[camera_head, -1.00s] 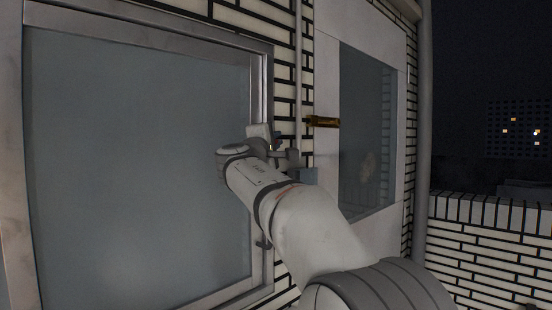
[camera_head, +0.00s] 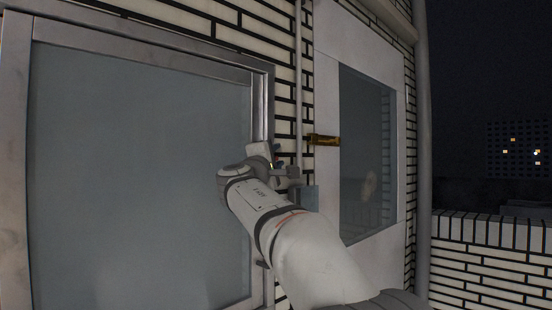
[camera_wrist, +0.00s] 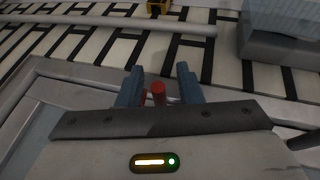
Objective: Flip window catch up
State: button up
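My gripper (camera_wrist: 158,80) shows in the wrist view as two blue-grey fingers standing apart, with a gap between them. A red, round-ended peg (camera_wrist: 158,94) stands in that gap, with smaller red bits beside it. I cannot tell whether it is the window catch or part of my gripper. In the head view my wrist is at the right side of the frosted window (camera_head: 145,180), by its metal frame (camera_head: 262,100). My arm hides that part of the frame, and I cannot make out the catch there. A small dark fitting (camera_head: 261,264) sits lower on the frame.
A vertical pipe (camera_head: 299,60) runs up the brick wall right of the window; it crosses the wrist view too (camera_wrist: 110,22). A brass-coloured bracket (camera_head: 324,140) and a grey box (camera_head: 309,197) are close by. A second window (camera_head: 367,150) is further right.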

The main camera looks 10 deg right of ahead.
jog(key=b+v, duration=0.2)
jog(key=v, duration=0.5)
jog(key=shift+s+a, duration=0.2)
jog(key=shift+s, duration=0.15)
jog(key=s+d+f+m+g+y+p, duration=0.1)
jog(key=s+d+f+m+g+p, duration=0.2)
jog(key=f, duration=0.4)
jog(key=s+d+f+m+g+y, duration=0.1)
jog(key=s+d+f+g+y, duration=0.2)
jog(key=f, duration=0.4)
jog(key=s+d+f+m+g+p, duration=0.1)
jog(key=s+d+f+g+p, duration=0.15)
jog(key=s+f, duration=0.35)
jog(key=s+a+f+m+g+y+p, duration=0.2)
jog(key=s+f+m+g+y, duration=0.1)
jog(key=s+f, duration=0.7)
jog(key=s+a+f+m+g+y+p, duration=0.2)
jog(key=s+f+m+g+y, duration=0.1)
jog(key=s+f, duration=0.7)
jog(key=shift+s+a+m+g+y, duration=0.25)
jog(key=shift+a+m+g+y, duration=0.1)
jog(key=shift+m+y, duration=0.5)
jog(key=shift+c, duration=0.3)
